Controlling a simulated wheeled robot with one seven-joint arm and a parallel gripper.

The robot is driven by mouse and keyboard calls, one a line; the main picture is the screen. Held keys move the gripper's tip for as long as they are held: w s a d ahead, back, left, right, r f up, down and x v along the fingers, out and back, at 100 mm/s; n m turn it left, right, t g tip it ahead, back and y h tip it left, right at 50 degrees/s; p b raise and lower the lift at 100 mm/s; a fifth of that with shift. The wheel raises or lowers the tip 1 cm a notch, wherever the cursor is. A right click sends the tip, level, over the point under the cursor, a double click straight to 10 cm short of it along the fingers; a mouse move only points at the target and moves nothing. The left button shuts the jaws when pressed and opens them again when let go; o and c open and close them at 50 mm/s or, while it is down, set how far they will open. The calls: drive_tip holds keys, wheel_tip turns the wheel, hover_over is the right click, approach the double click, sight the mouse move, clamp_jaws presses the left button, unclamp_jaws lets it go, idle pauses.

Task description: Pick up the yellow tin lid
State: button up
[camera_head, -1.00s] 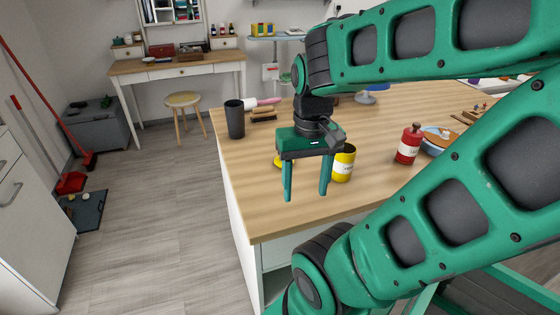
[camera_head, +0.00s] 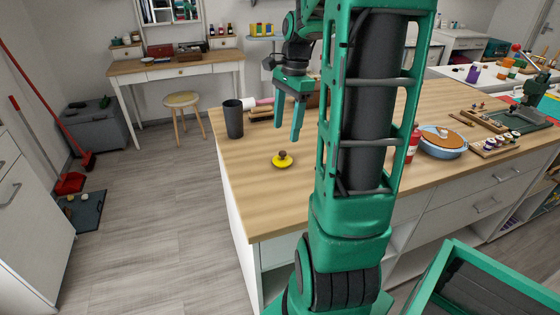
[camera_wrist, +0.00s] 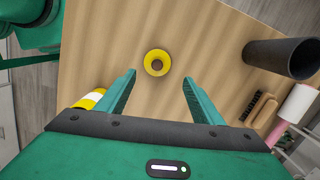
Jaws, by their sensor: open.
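The yellow tin lid (camera_head: 282,160) lies flat on the wooden worktop, with a dark brown knob on top. In the wrist view the lid (camera_wrist: 157,63) shows from above, beyond and roughly between the fingertips. My gripper (camera_head: 287,118) is open and empty, above the worktop and further back than the lid in the head view. Its two green fingers (camera_wrist: 158,78) are spread wide in the wrist view. A yellow tin with a white label (camera_wrist: 90,99) shows at the left of the wrist view, partly hidden by my gripper; my arm hides it in the head view.
A black cup (camera_head: 234,119) stands near the worktop's left edge, with a brush (camera_wrist: 262,108) and a pink-and-white roll (camera_wrist: 298,103) close by. A red bottle (camera_head: 413,146) and a blue bowl (camera_head: 443,147) are to the right. The wood around the lid is clear.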

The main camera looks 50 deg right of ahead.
sight(283, 152)
drive_tip(key=f, duration=0.3)
drive_tip(key=a+f, duration=0.1)
drive_tip(key=f, duration=0.5)
drive_tip(key=shift+a+f, duration=0.25)
drive_tip(key=shift+a, duration=0.1)
drive_tip(key=c, duration=0.9)
